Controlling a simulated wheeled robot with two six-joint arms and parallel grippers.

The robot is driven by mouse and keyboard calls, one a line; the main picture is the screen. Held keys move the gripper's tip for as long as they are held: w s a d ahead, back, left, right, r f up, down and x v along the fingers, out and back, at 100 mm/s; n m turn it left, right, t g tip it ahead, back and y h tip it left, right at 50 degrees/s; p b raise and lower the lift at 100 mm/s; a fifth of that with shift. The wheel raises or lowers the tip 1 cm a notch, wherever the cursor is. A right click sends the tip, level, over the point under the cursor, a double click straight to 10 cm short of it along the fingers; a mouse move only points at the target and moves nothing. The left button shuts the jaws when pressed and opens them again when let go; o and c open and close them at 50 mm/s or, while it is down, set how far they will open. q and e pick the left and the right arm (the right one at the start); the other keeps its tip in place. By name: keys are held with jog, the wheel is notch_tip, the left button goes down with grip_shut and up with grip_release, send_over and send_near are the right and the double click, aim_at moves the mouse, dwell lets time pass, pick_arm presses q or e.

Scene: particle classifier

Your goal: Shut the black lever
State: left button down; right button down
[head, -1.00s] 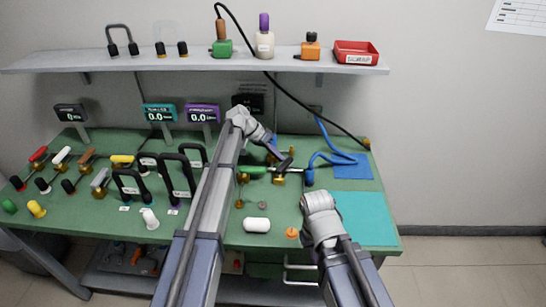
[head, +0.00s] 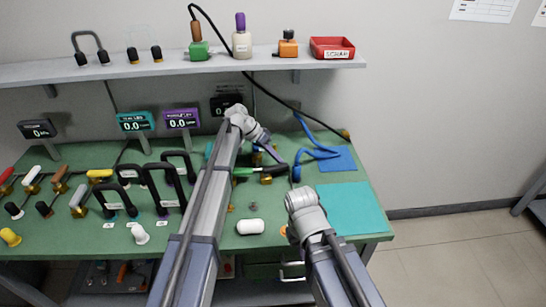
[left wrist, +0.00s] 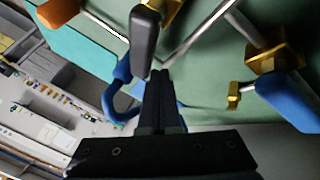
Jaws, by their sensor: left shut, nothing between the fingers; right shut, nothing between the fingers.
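The black lever (head: 275,168) is at the back middle of the green bench, beside a green handle. In the left wrist view its black handle (left wrist: 145,38) is just beyond my fingertips, with a brass fitting at the top edge. My left gripper (head: 272,153) reaches down behind the lever; its shut, empty fingers (left wrist: 160,75) are close to the handle's end. I cannot tell whether they touch it. My right gripper (head: 303,203) is over the front right of the bench; its fingertips are hidden by its own wrist.
A blue handle (left wrist: 290,100) on a brass valve is right of my left fingers. Blue tubing (head: 315,152) and a teal mat (head: 345,208) lie to the right. A white cylinder (head: 250,227) lies in front. Several levers and black loop handles (head: 165,190) fill the left side.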

pick_arm(q)
jog(key=shift+s+d, duration=0.35)
jog(key=shift+d, duration=0.05)
jog(key=shift+w, duration=0.1)
dwell(0.7)
